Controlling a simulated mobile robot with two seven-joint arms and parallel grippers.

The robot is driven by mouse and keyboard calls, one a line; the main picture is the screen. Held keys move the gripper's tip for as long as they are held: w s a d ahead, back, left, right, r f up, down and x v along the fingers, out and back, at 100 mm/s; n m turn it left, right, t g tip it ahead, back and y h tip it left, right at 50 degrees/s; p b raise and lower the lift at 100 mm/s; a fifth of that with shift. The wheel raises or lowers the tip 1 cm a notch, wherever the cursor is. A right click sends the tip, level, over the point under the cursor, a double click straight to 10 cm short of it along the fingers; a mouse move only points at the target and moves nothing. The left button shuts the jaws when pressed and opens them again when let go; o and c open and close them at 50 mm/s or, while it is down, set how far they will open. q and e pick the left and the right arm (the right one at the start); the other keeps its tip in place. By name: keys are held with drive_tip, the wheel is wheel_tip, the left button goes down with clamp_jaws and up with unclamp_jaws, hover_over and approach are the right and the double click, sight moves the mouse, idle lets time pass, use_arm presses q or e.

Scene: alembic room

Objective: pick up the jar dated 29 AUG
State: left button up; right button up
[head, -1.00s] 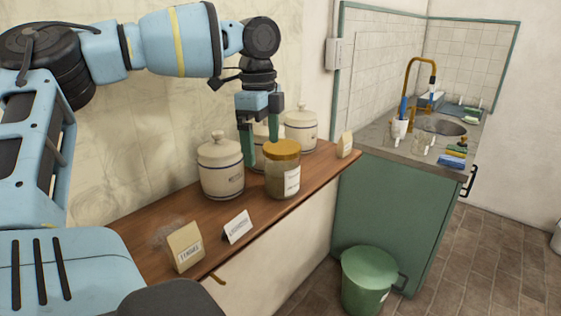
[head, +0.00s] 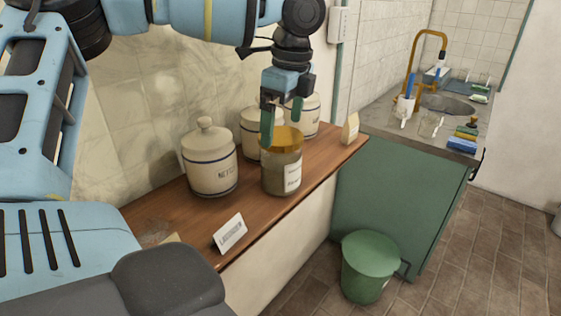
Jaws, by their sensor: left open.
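A glass jar (head: 281,174) with an amber lid and a white label stands upright on the wooden shelf (head: 262,212). The writing on its label is too small to read, so I cannot tell its date. My left gripper (head: 283,130) is open and points down at the jar's lid. One finger overlaps the lid's left edge in the head view, and the other is at its far right side. I cannot tell whether either finger touches the lid. My right gripper is not in view.
Several cream lidded canisters stand close behind and left of the jar, one of them large (head: 210,165). A white card (head: 230,233) stands in front, and a tan packet (head: 350,129) at the right end. A green bin (head: 368,268) is on the floor below the green sink cabinet (head: 395,200).

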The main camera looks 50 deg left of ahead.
sight(282, 135)
use_arm(q)
drive_tip(key=shift+a+f+p, duration=0.15)
drive_tip(key=shift+a+f, duration=0.05)
drive_tip(key=shift+f, duration=0.9)
drive_tip(key=shift+a+f+p, duration=0.1)
drive_tip(key=shift+a+f, duration=0.05)
drive_tip(key=shift+f, duration=1)
drive_tip(key=shift+a+f+p, duration=0.15)
drive_tip(key=shift+a+f, duration=0.05)
drive_tip(key=shift+f, duration=0.9)
drive_tip(key=shift+c, duration=0.4)
drive_tip(key=c, duration=1.1)
drive_tip(key=shift+r+b, duration=0.3)
drive_tip(key=shift+r, duration=4.75)
